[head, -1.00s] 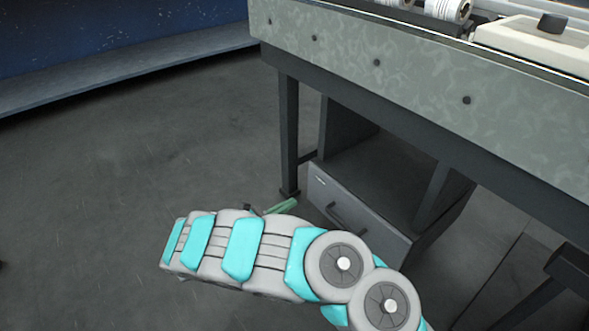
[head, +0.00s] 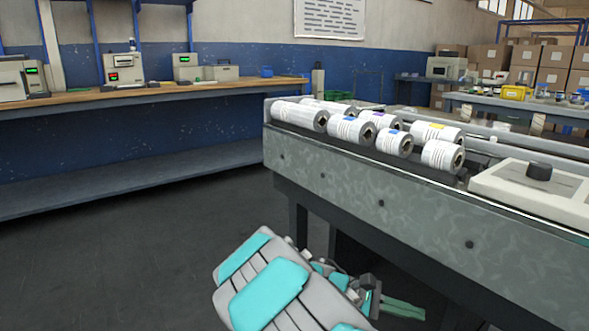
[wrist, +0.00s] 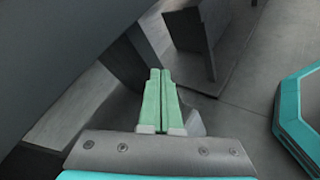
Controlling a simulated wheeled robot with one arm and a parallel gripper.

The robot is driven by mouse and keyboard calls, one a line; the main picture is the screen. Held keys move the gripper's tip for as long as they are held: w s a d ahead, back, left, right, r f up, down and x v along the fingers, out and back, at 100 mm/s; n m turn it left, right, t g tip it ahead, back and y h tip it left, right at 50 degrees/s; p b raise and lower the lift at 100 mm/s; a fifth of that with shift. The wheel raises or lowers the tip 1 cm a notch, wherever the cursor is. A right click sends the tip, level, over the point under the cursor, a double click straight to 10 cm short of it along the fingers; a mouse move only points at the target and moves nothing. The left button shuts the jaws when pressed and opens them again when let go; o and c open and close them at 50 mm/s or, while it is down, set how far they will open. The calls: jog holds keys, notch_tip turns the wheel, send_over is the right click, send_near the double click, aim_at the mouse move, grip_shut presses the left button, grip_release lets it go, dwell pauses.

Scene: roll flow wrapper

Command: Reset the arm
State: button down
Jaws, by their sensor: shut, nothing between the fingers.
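My gripper (head: 403,308) shows low in the head view, at the end of my grey and teal arm. Its green fingers are beside the metal side panel of the machine. In the wrist view my gripper (wrist: 161,75) has its two green fingers side by side with only a thin line between them. It is shut and empty. The wrist view looks past the fingers at the floor and dark machine legs.
The machine (head: 375,203) fills the right side, with several white rolls (head: 353,130) on top and a pale control box (head: 530,190). A workbench (head: 150,95) with several devices stands along the back left wall. Dark floor (head: 130,255) lies open at left.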

jog(key=s+r+m+g+y+p, duration=0.1)
jog(key=s+r+m+y+p, duration=0.25)
jog(key=s, duration=0.75)
jog(key=s+r+m+g+y+p, duration=0.1)
jog(key=s+r+m+y, duration=0.1)
jog(key=s+m+y, duration=0.6)
jog(key=s+a+n+t+y+p, duration=0.1)
jog(key=s+a+t+y, duration=0.1)
jog(key=s+a, duration=0.7)
jog(key=shift+s+a+r+y, duration=0.3)
jog(key=shift+s+a+y, duration=0.15)
jog(key=shift+y, duration=0.1)
jog(key=shift+d, duration=0.1)
